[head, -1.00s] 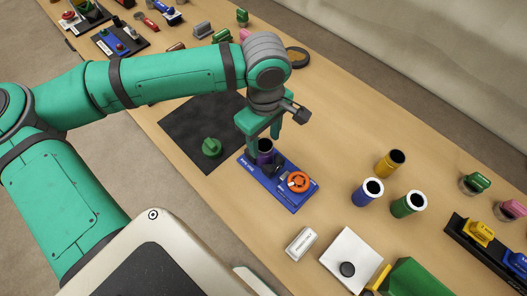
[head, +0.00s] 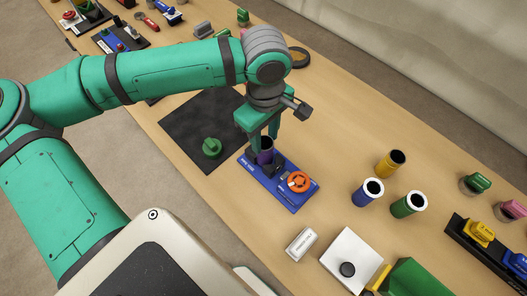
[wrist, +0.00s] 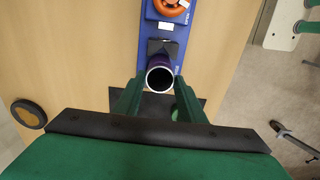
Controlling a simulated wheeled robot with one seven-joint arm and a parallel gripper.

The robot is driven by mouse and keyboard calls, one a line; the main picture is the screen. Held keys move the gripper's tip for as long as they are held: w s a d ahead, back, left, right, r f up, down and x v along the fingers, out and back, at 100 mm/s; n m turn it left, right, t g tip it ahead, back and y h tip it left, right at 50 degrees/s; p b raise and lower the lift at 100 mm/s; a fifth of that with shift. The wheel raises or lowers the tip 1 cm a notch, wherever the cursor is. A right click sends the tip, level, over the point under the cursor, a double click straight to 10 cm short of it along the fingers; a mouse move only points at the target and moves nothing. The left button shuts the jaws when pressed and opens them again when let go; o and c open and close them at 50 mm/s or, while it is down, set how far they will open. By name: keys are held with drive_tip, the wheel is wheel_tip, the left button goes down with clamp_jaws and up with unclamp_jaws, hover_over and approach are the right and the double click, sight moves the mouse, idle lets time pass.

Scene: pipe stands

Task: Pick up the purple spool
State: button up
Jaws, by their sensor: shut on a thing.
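The purple spool (head: 264,157) stands upright at the upper left end of the blue base plate (head: 291,200). In the wrist view the purple spool (wrist: 158,64) shows its pale rim and dark hollow, between the two green fingers. My gripper (head: 265,146) reaches down over it and is shut on it. In the wrist view my gripper (wrist: 155,95) has a finger on each side of the spool. The spool's lower end is partly hidden, so I cannot tell whether it still touches the plate.
An orange wheel-like part (head: 298,182) sits on the blue plate. A green knobbed piece (head: 212,147) rests on the black mat (head: 190,128). Yellow (head: 389,164), blue (head: 367,192) and green (head: 408,204) spools stand to the right. A white box (head: 351,260) is in front. Bare table lies between plate and spools.

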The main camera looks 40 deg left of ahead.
wheel_tip(320, 180, up, 7)
idle(0.9)
drive_tip(key=shift+f, duration=0.1)
idle(0.3)
